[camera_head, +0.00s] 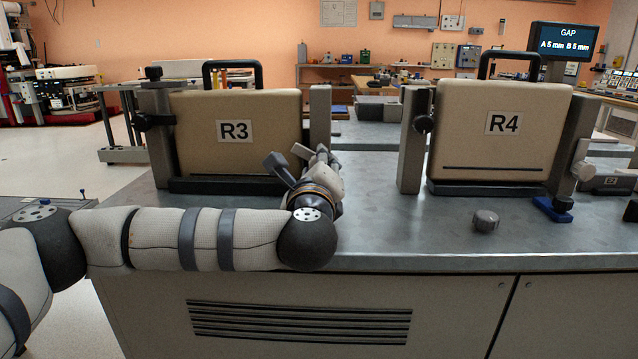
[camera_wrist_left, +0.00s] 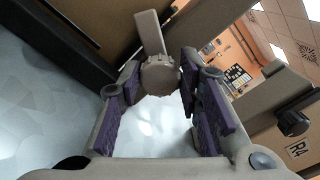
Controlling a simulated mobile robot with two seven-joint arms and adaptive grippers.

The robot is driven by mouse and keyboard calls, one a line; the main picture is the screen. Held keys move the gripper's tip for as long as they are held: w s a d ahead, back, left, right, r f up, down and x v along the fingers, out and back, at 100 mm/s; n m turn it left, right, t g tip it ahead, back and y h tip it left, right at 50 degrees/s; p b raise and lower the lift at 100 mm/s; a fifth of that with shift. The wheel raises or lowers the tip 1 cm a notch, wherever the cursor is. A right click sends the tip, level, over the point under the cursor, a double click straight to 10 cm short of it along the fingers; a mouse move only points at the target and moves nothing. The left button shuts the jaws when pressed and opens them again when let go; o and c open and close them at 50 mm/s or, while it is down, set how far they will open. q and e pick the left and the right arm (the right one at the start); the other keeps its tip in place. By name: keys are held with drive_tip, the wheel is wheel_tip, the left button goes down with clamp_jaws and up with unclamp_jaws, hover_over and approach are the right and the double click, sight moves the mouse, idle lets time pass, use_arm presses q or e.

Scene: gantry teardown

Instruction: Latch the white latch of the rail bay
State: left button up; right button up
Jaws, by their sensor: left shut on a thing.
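The white latch (camera_wrist_left: 160,75) is a pale ribbed knob with a flat lever sticking out, pointing up in the left wrist view. It sits at the post beside the R3 case (camera_head: 235,135). My left gripper (camera_head: 322,165) reaches to the right post (camera_head: 320,115) of the R3 bay. In the left wrist view its purple-padded fingers (camera_wrist_left: 159,82) are on both sides of the knob, shut on it. In the head view my gripper and wrist largely hide this latch. My right gripper is in neither view.
A loose grey knob (camera_head: 486,220) lies on the metal bench top (camera_head: 420,235). A blue block (camera_head: 552,208) is farther right. A screen (camera_head: 567,42) reads GAP A 5 mm B 5 mm.

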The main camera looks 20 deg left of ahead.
use_arm(q)
drive_tip(key=n+b, duration=0.3)
drive_tip(key=shift+f, duration=0.35)
drive_tip(key=shift+r+n+b, duration=0.15)
drive_tip(key=shift+n+b, duration=1.25)
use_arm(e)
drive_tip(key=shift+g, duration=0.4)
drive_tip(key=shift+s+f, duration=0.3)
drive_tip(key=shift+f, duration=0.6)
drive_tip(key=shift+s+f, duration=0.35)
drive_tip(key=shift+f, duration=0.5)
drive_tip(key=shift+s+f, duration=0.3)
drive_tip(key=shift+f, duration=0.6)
use_arm(q)
drive_tip(key=o, duration=1.1)
drive_tip(key=shift+r, duration=0.1)
drive_tip(key=shift+o, duration=0.2)
drive_tip(key=v, duration=1.2)
drive_tip(key=shift+s, duration=0.1)
